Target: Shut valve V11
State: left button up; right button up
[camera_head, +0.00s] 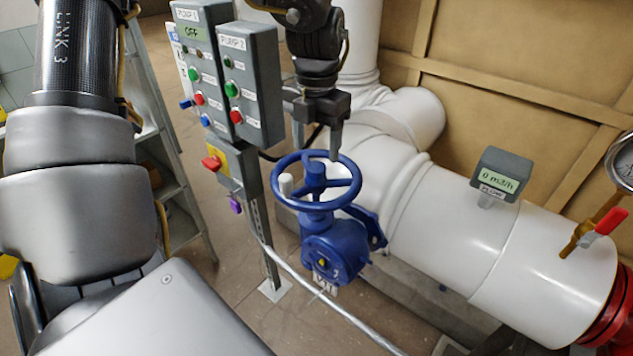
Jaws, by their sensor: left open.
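The valve with the blue handwheel (316,181) stands in the middle of the camera_head view, on a blue gear body (335,250). A small white tag (325,284) hangs below it and seems to read V11, though it is partly hard to read. My left gripper (320,147) points down from above at the far rim of the wheel. It is open, and one finger reaches down to the rim's far right side. I cannot tell whether it touches. My right gripper is not in view.
A grey pump control box (251,85) with buttons, and a yellow box with a red switch (213,162), stand on a post left of the valve. Large white pipes (452,225) run behind and right, bearing a flow display (499,172).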

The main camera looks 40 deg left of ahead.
pick_arm(q)
jog(key=shift+n, duration=0.5)
jog(key=n+b, duration=0.4)
jog(key=shift+f+n, duration=0.3)
jog(key=shift+f, duration=0.05)
jog(key=n, duration=0.2)
jog(key=shift+r+n+b, duration=0.25)
jog(key=shift+n+b, duration=0.05)
jog(key=shift+b, duration=0.05)
jog(key=shift+a+r+n, duration=0.1)
jog(key=shift+n, duration=0.3)
